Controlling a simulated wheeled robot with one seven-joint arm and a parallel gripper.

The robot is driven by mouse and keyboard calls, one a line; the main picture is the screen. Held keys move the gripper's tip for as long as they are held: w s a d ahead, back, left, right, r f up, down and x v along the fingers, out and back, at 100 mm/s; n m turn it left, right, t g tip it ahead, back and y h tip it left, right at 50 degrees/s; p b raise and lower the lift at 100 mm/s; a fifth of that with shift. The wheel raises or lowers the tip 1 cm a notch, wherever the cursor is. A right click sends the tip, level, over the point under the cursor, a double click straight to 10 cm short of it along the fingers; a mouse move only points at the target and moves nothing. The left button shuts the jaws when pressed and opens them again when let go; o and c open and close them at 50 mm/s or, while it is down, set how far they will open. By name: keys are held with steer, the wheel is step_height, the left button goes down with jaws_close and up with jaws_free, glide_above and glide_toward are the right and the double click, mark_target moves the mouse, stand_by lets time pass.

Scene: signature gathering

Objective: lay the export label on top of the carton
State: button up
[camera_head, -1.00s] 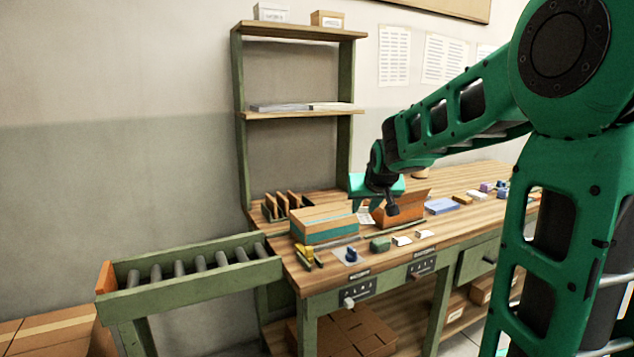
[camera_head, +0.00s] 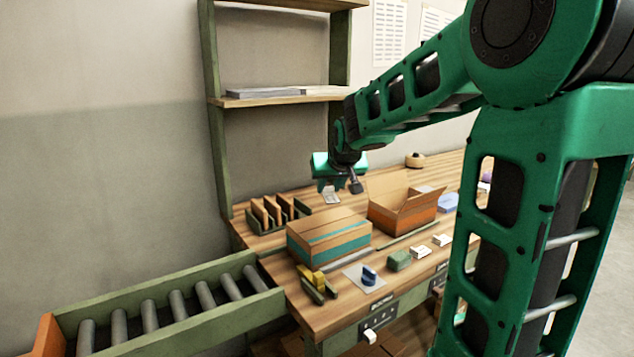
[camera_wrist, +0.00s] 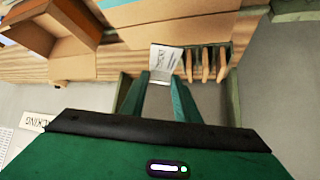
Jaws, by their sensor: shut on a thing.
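The closed carton (camera_head: 322,226), brown with a teal band, sits on the workbench. It also shows at the top of the wrist view (camera_wrist: 165,34). The export label (camera_wrist: 166,58), a small white sheet with dark print, is pinched between my fingertips (camera_wrist: 163,78). In the head view the label (camera_head: 332,198) hangs under my gripper (camera_head: 331,188), which appears above and behind the carton. The label is apart from the carton in the picture. The print is too small to read.
An open carton (camera_head: 408,216) with raised flaps stands to the right of the closed one. A rack of brown dividers (camera_head: 275,212) is at the left rear. A roller conveyor (camera_head: 160,310) joins the bench's left end. A shelf (camera_head: 285,99) stands behind.

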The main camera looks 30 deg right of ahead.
mark_target(332, 201)
steer(key=shift+w+f, duration=0.2)
steer(key=shift+w, duration=0.05)
steer(key=shift+f, duration=3.2)
steer(key=shift+f, duration=0.55)
steer(key=o, duration=1.2)
steer(key=shift+c, duration=0.2)
steer(key=v, duration=1)
steer(key=shift+s+a+r, duration=0.2)
steer(key=shift+r, duration=0.05)
